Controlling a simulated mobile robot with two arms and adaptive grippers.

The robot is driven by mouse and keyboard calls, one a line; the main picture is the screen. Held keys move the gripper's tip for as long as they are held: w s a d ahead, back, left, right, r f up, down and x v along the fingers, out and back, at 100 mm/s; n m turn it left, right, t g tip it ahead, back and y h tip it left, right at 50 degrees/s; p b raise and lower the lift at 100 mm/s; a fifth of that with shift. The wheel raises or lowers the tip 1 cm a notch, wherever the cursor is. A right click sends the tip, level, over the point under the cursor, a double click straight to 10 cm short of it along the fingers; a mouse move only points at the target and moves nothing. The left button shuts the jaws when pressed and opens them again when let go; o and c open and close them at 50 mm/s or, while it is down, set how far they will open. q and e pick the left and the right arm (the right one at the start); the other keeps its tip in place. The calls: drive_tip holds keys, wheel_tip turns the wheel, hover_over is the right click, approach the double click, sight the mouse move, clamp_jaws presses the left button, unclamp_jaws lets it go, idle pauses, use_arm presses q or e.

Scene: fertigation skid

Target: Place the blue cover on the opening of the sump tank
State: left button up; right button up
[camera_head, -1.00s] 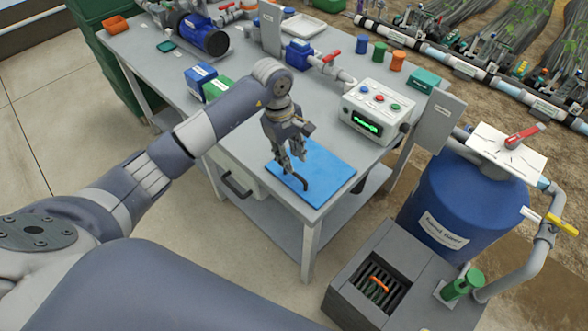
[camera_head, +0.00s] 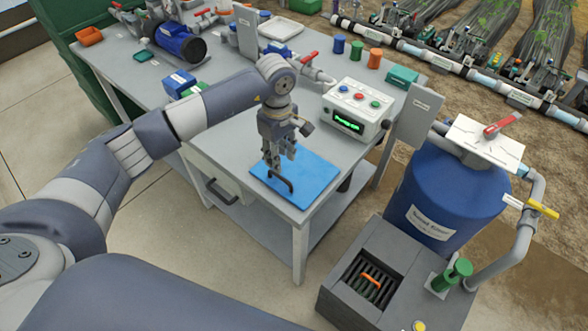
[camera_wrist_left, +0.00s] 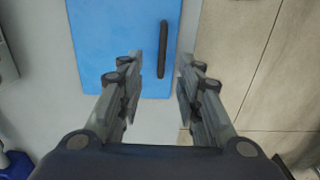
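The blue cover (camera_head: 312,180) is a flat rectangle lying on the grey table near its front corner. Its black bar handle (camera_head: 284,184) stands up from it; the handle also shows in the left wrist view (camera_wrist_left: 162,48). My left gripper (camera_head: 280,162) is just above the cover, pointing down at the handle. In the left wrist view its fingers (camera_wrist_left: 160,68) are apart and empty, with the handle ahead in the gap between them. The grey box at lower right, which looks like the sump tank (camera_head: 408,246), has a dark slatted opening (camera_head: 378,270). My right gripper is out of view.
An orange handle-like piece (camera_head: 370,280) and green items show in the opening. A green cylinder (camera_head: 456,272) stands on the box. Behind it is a blue tank (camera_head: 450,195) with pipes. A white control box (camera_head: 356,108) stands on the table behind the cover.

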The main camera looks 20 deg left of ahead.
sight(280, 176)
use_arm(q)
wheel_tip(280, 176, down, 3)
drive_tip(key=shift+r, duration=0.15)
drive_tip(key=shift+f+p, duration=0.3)
drive_tip(key=shift+p, duration=0.2)
wheel_tip(280, 176, down, 4)
drive_tip(key=shift+s+a+r+p, duration=0.15)
drive_tip(key=shift+r+p, duration=0.1)
drive_tip(key=shift+p, duration=0.6)
drive_tip(key=shift+f, duration=0.55)
clamp_jaws()
